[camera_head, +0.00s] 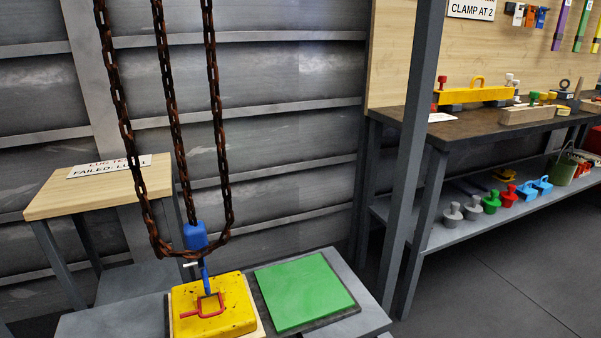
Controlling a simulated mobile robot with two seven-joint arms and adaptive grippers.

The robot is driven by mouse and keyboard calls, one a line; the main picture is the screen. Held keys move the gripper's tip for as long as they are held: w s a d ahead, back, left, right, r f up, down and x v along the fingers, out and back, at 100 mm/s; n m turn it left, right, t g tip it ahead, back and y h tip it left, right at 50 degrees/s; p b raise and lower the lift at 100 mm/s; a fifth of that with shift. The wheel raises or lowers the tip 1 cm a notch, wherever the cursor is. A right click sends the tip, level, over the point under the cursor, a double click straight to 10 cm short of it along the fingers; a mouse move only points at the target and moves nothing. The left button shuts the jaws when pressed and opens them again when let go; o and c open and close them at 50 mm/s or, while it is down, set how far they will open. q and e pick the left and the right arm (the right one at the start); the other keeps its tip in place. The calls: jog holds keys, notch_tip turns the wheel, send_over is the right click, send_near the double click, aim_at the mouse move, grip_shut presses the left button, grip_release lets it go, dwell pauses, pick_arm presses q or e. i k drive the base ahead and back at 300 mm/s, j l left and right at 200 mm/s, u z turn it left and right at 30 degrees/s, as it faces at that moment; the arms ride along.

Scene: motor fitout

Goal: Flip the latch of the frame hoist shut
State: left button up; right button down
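The frame hoist hangs from rusty chains (167,100), with a blue hook block (195,236) at the lower end. A small white piece (190,264), possibly the latch, sticks out to the left just below the block. Whether it is open or shut is too small to tell. The blue hook's lower part (206,280) reaches down to a yellow block (232,315) with a red loop (208,308) on top. I cannot tell whether the hook passes through the loop. Neither of my grippers is in view.
The yellow block sits on a low grey table (110,322) beside a green pad (303,290). A wooden-topped stand (95,190) with a sign is behind left. A grey post (412,150) and a workbench (460,130) with a loaded lower shelf stand at right. Open floor (500,285) lies front right.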

aim_at(200, 262)
jog(key=k+l+u, duration=0.15)
jog(key=u, duration=0.25)
jog(key=k+l+u, duration=0.1)
jog(key=u, duration=0.25)
jog(key=k, duration=0.1)
